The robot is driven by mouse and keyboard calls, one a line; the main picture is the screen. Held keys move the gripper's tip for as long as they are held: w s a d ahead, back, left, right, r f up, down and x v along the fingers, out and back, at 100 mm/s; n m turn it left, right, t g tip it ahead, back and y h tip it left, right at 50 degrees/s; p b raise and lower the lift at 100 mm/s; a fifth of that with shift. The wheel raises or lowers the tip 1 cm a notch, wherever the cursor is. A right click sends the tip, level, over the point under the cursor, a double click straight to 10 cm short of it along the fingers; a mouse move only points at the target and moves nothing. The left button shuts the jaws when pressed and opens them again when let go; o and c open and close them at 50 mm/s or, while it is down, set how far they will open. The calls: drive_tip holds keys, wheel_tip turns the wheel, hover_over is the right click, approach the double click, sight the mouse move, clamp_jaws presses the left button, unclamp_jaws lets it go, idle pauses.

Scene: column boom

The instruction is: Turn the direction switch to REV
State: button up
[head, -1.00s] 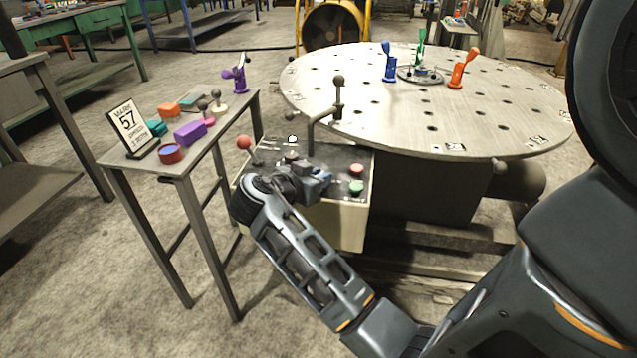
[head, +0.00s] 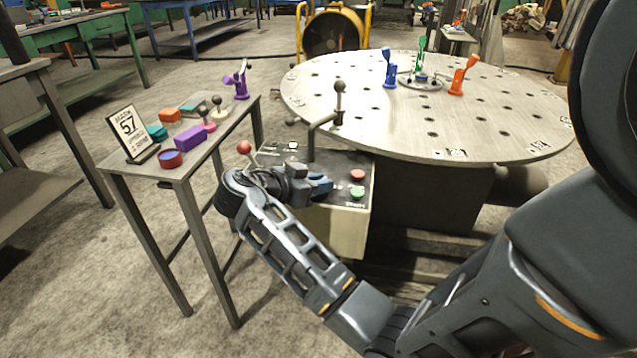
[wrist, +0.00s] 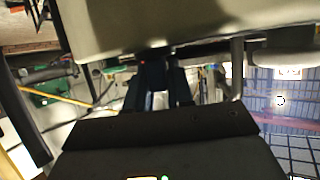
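The control box (head: 342,228) stands in front of the round table with a dark sloped top. On it are a red-ball lever (head: 244,147), a red button (head: 357,175), a green button (head: 357,193) and a white mark (head: 293,146). I cannot make out the direction switch; my wrist and gripper cover the middle of the panel. My gripper (head: 325,184) is over the box, left of the two buttons. In the wrist view, its dark fingers (wrist: 166,82) point to the box's pale body (wrist: 190,30). Whether they are apart or touch anything is unclear.
A bent crank with a dark ball (head: 339,86) rises behind the panel. The perforated round table (head: 400,125) is close behind, with blue, green and orange clamps. A narrow side table (head: 180,175) with blocks and a sign stands left.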

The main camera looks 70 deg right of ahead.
drive_tip(key=o, duration=0.4)
drive_tip(key=shift+f, duration=0.1)
drive_tip(key=shift+c, duration=0.2)
drive_tip(key=v, duration=0.8)
drive_tip(key=shift+p, duration=0.3)
drive_tip(key=shift+f, duration=0.1)
